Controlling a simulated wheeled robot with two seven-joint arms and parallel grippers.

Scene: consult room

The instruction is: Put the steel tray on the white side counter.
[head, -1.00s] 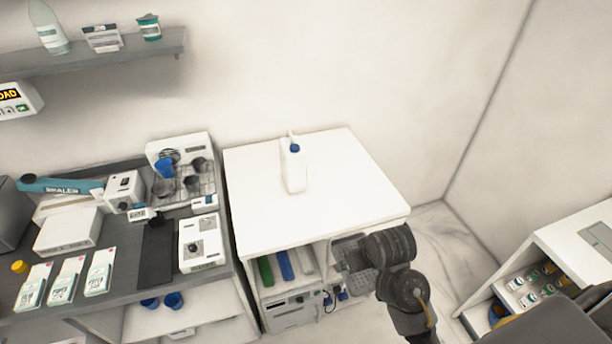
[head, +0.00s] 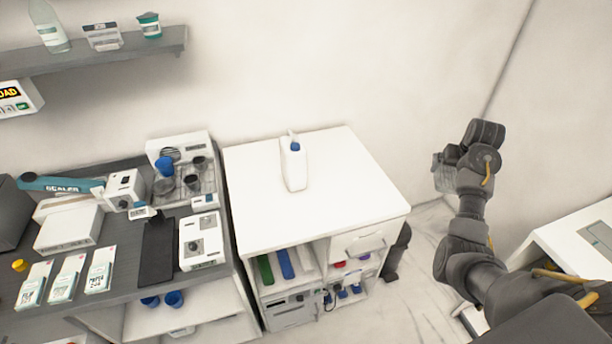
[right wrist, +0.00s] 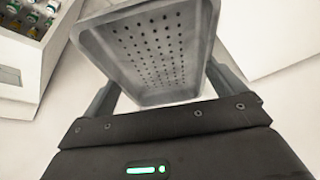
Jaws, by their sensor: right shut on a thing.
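The white side counter (head: 345,200) stands in the middle of the head view, its top bare except for a white bottle. My right gripper (head: 447,168) is raised to the right of the counter, apart from it. It is shut on the steel tray (head: 441,178), which is mostly hidden or edge-on in the head view. In the right wrist view the grey perforated tray (right wrist: 150,48) sits between the fingers (right wrist: 158,88), tilted in the picture. My left gripper is not in view.
The white bottle (head: 293,165) with a blue cap stands near the back of the counter top. Free room lies around it. A dark bench (head: 130,230) with several devices and boxes adjoins on the left. A white cabinet (head: 575,235) stands at the right.

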